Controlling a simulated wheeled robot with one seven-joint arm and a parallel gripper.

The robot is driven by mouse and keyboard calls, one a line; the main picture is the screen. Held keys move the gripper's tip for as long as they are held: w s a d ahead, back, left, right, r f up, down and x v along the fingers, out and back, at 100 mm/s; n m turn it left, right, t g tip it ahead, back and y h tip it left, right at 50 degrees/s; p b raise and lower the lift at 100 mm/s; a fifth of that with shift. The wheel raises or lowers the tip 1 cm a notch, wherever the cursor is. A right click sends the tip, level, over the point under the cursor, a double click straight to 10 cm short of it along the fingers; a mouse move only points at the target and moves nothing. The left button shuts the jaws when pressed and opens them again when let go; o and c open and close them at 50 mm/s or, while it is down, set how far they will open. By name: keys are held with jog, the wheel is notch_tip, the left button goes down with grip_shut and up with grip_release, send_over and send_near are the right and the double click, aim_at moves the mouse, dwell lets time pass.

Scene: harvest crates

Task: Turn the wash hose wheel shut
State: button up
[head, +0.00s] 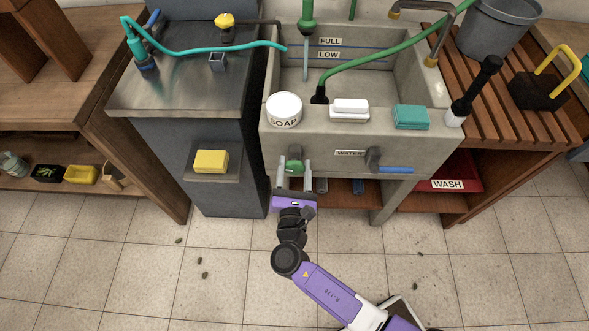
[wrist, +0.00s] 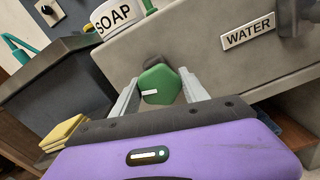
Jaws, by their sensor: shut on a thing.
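The wash hose wheel is a green knob (head: 294,166) on the front wall of the grey sink (head: 330,150). In the wrist view the green wheel (wrist: 161,85) has a six-sided face with a short white mark. My gripper (head: 294,163) is in front of the sink with one finger on each side of the wheel, shut on it. In the wrist view the gripper (wrist: 160,81) also has the wheel between its fingertips. The wheel's stem is mostly hidden behind its face.
A blue-handled lever (head: 394,169) is right of the wheel, beside a WATER label (head: 350,153). The soap tub (head: 284,110), a white block (head: 350,109) and a teal sponge (head: 411,117) stand on the rim above. A yellow sponge (head: 211,161) lies on a ledge at left. The tiled floor in front is mostly clear.

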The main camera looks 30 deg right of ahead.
jog(key=shift+m, duration=0.6)
jog(key=o, duration=1.4)
jog(key=shift+c, duration=0.2)
jog(key=v, duration=0.8)
jog(key=shift+b, duration=0.3)
jog(key=shift+d, duration=0.1)
